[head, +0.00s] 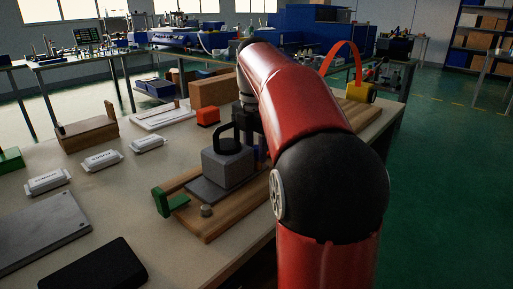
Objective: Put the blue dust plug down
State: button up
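My red arm reaches across the bench, and its wrist drops down behind the press area. My gripper (255,138) shows only as a dark shape at the wrist's lower end; the arm hides most of it, and its fingers are not clear. A small dark bluish patch (260,158) shows just below it, beside the grey block. I cannot tell whether this is the blue dust plug or whether it is held. The grey press block (228,165) with a black loop handle (228,135) stands on a wooden board (214,222) with a green end piece (163,201).
Bare bench lies left of the board.

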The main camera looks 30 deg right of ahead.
jog(key=shift+s+d+f, duration=0.1)
jog(key=shift+s+f, duration=0.05)
jog(key=shift+f, duration=0.45)
jog(key=shift+r, duration=0.3)
jog(key=r, duration=0.5)
jog(key=r+p, duration=0.1)
jog(key=r, duration=0.1)
jog(key=shift+d+r, duration=0.15)
jog(key=shift+d, duration=0.2)
jog(key=shift+r, duration=0.6)
